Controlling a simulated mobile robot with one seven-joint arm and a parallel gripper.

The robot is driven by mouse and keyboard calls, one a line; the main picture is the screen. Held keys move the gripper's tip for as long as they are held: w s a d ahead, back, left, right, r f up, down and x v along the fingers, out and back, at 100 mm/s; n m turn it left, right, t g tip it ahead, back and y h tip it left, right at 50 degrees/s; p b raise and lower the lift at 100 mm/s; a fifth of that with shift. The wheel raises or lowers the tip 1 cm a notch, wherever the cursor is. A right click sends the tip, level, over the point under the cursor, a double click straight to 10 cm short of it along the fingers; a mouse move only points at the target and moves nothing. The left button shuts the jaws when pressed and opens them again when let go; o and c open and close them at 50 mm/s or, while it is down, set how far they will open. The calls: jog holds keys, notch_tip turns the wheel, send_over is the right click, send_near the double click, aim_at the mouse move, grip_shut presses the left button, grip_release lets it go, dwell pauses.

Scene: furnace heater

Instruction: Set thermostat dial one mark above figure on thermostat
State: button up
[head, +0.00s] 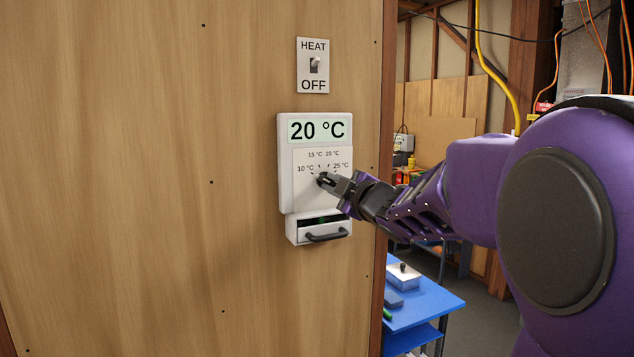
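The white thermostat (285,170) is mounted on the wooden wall panel. Its display (317,130) reads 20 °C. Below the display is a scale plate (301,190) with marks labelled 10, 15, 20 and 25 °C. My gripper (321,180) is at the dial position in the middle of this scale, reaching in from the right. The fingertips cover most of the dial, so its pointer setting cannot be read. I cannot tell whether the fingers are closed on the dial or only near it.
A HEAT/OFF switch plate (313,66) is above the thermostat. A small drawer with a dark handle (327,236) is below it. To the right, past the panel's edge, a blue table (428,302) holds a grey box (403,275). The wall left of the thermostat is clear.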

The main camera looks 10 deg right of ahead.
grip_shut()
jog(key=shift+r+m+p, duration=0.15)
jog(key=shift+m+p, duration=0.45)
jog(key=shift+p, duration=0.1)
jog(key=shift+m+p, duration=1.2)
jog(key=shift+m, duration=0.5)
